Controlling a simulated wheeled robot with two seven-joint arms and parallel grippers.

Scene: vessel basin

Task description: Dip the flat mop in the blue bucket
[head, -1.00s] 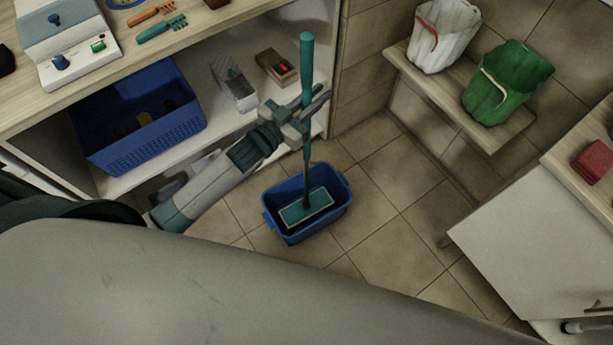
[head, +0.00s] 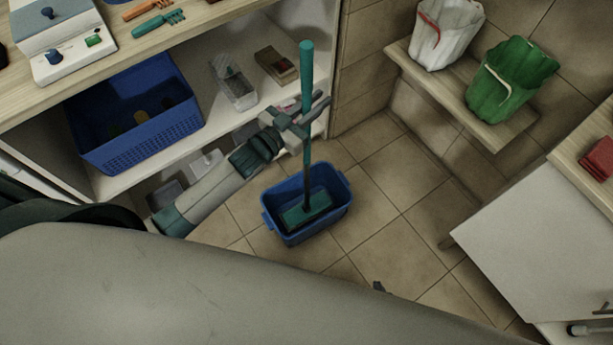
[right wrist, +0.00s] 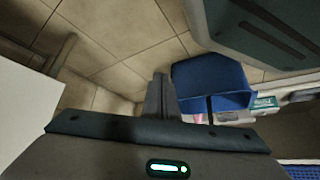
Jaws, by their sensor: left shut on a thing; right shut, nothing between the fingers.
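The flat mop has a teal handle (head: 306,75) standing nearly upright and a flat teal head (head: 305,210). The head is inside the blue bucket (head: 272,226), below its rim; whether it touches the bottom I cannot tell. The bucket stands on the tiled floor and also shows in the right wrist view (right wrist: 205,80). My left gripper (head: 308,120) is shut on the mop handle, above the bucket. My right gripper (right wrist: 158,98) is shut and empty; in the head view only a small dark tip shows near the lower edge.
A shelf unit on the left holds a blue basket (head: 135,145) and small boxes. A wall shelf holds a white bin (head: 445,35) and a green bin (head: 510,80). A white cabinet (head: 530,245) stands at right. Floor right of the bucket is clear.

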